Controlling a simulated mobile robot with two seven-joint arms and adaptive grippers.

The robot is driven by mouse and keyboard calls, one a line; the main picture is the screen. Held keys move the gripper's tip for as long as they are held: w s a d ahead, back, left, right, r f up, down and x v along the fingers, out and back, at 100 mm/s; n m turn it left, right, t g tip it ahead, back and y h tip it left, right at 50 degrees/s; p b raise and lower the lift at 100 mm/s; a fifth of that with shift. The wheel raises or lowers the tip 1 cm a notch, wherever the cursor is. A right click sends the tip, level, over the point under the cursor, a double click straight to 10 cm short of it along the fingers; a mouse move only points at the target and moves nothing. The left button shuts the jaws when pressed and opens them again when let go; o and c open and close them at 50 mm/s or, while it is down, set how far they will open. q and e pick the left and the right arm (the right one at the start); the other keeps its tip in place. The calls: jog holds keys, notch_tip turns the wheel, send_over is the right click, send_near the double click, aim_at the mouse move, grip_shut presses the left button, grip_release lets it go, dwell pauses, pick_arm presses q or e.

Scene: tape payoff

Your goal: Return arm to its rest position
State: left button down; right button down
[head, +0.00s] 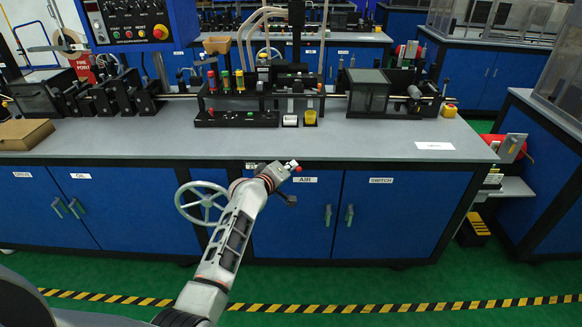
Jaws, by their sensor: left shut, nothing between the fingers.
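My left arm rises from the bottom left and reaches toward the front edge of the grey-topped workbench (350,150). My left gripper (288,170) is at its end, small in the head view, in front of the blue cabinet doors just below the bench's front edge. It is shut and holds nothing. Whether it touches the bench front cannot be told. My right gripper is not in view.
A grey handwheel (201,203) on the bench front stands just left of my forearm. A machine line with a control panel (138,22) runs along the bench's back. A cardboard box (24,134) lies at left. Green floor with a striped line (400,307) is clear.

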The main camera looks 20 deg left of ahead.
pick_arm(q)
jog(key=s+a+f+m+g+y, duration=0.15)
jog(key=s+f+m, duration=0.45)
jog(key=s+f, duration=1.3)
jog(key=s+d+f+m+g+h, duration=0.1)
jog(key=s+m, duration=0.6)
jog(key=s, duration=1.8)
notch_tip(320, 180, down, 2)
jog(key=shift+d+f+m+g, duration=0.2)
jog(key=shift+d+m+g, duration=0.1)
jog(key=shift+d+g, duration=0.45)
